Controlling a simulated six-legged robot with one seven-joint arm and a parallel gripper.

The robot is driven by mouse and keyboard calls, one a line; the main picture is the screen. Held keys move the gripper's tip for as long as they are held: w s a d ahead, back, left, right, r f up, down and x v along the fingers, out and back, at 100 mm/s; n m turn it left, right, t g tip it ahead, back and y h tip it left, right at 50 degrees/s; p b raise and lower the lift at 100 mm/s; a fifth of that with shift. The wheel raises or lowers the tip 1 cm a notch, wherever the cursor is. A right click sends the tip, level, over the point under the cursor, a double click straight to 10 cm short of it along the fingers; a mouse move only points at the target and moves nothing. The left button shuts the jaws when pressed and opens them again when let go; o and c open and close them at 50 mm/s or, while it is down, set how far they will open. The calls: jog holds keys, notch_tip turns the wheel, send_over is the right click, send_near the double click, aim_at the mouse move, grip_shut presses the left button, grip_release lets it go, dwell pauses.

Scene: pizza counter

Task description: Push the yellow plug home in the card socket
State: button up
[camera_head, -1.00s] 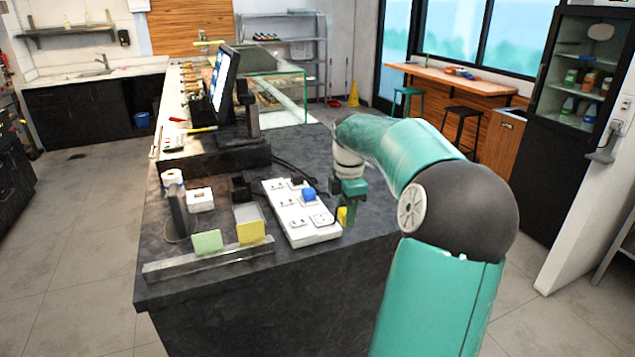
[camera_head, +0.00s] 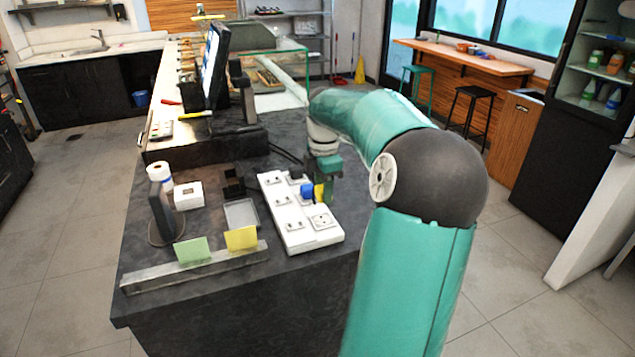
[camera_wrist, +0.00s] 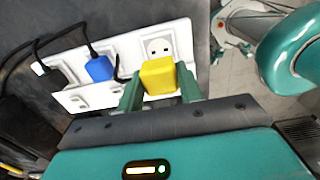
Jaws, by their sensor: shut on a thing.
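The white power strip (camera_head: 289,238) lies on the dark counter with several outlets; it also shows in the wrist view (camera_wrist: 183,28). The yellow plug (camera_wrist: 159,77) is between the two green fingers of my gripper (camera_wrist: 160,92), which is shut on it. In the head view the yellow plug (camera_head: 319,193) is just right of the blue plug (camera_head: 307,190), by the strip's right edge. Its prongs are hidden. I cannot tell which outlet is the card socket.
The blue plug (camera_wrist: 100,68) and a black plug (camera_wrist: 55,76) with cables occupy the strip's left side in the wrist view. Left of the strip are a grey tray (camera_head: 241,213), a white box (camera_head: 188,195) and a rail (camera_head: 197,271) with green and yellow cards.

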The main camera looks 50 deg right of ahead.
aim_at(323, 220)
jog(key=shift+w, duration=0.1)
jog(key=shift+a+r, duration=0.1)
dwell(0.5)
jog(key=shift+f, duration=2.95)
jog(key=shift+f, duration=0.6)
jog(key=o, duration=1)
